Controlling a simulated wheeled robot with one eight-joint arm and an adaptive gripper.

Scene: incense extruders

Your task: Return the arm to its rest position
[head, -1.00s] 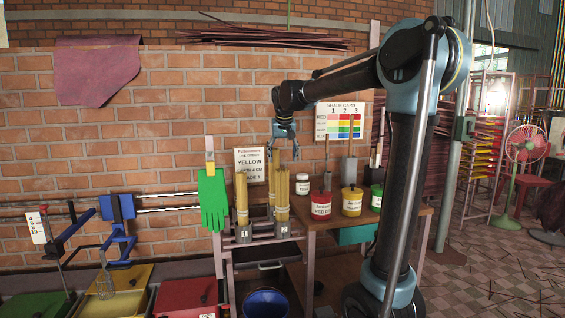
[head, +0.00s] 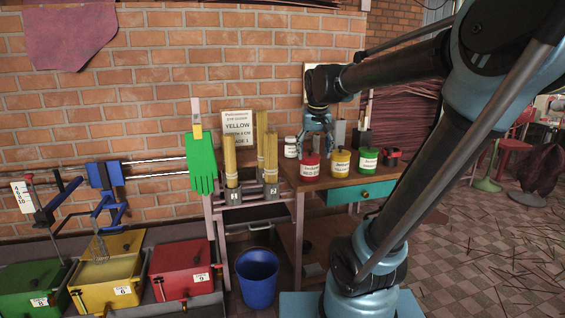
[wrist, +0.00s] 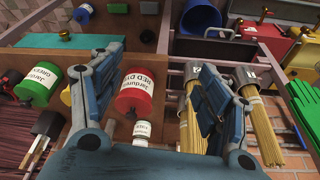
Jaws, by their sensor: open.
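My gripper (head: 318,132) is open and empty in the head view, hanging from my extended arm above the left part of the wooden table. The right finger partly covers a bundle of incense sticks (wrist: 190,125).
Yellow (head: 340,163) and green (head: 368,160) jars stand on the table (head: 330,184). Stick bundles (head: 270,160) stand in a rack to the left. Floor at right is mostly open.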

